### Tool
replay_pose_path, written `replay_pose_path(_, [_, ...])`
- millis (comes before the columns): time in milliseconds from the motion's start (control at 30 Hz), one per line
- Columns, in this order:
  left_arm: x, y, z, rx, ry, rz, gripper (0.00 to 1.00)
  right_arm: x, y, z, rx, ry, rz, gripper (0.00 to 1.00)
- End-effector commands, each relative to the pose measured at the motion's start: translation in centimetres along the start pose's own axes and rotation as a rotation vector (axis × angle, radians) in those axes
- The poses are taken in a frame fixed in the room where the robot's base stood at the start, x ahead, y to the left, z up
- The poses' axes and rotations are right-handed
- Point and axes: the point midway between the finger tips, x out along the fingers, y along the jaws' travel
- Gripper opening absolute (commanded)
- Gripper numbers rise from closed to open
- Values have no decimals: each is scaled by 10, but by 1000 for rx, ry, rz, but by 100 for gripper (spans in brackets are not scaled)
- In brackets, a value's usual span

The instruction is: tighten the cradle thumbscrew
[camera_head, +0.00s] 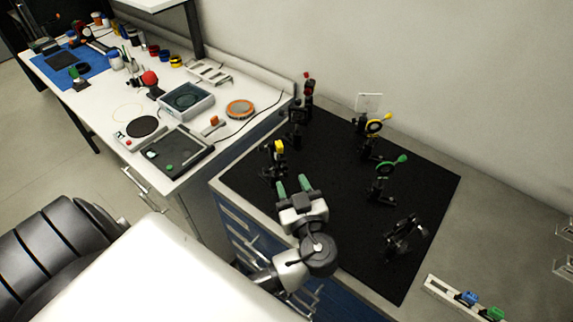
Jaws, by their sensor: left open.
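My left gripper (293,186) is open, with green fingertips, over the near left part of the black breadboard (335,180). Nothing shows between its fingers. Just beyond and to the left of the fingertips stands a dark mount with a yellow top (277,158); a gap seems to separate them. A dark, low mount (403,238) stands at the board's right near side, away from the gripper. I cannot tell which mount is the cradle, and its thumbscrew is too small to make out. My right gripper is not in view.
More mounts stand on the board: a green one (386,174), a yellow-ringed one (374,128) and a red-topped one (308,88). A white card (368,102) stands at the back. A rack (463,297) lies at right. The board's middle is clear. The left bench (105,100) is cluttered.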

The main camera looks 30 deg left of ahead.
Motion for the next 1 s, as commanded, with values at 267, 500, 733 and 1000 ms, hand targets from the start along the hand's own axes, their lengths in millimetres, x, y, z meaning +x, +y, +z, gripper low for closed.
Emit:
replay_pose_path(267, [39,0,-2,2,-1,1,43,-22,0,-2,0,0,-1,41])
replay_pose_path(500, [46,0,1,1,-2,0,43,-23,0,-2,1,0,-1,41])
replay_pose_path(733, [46,0,1,1,-2,0,31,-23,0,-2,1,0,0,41])
replay_pose_path(1000, [46,0,1,1,-3,0,0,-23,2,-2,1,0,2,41])
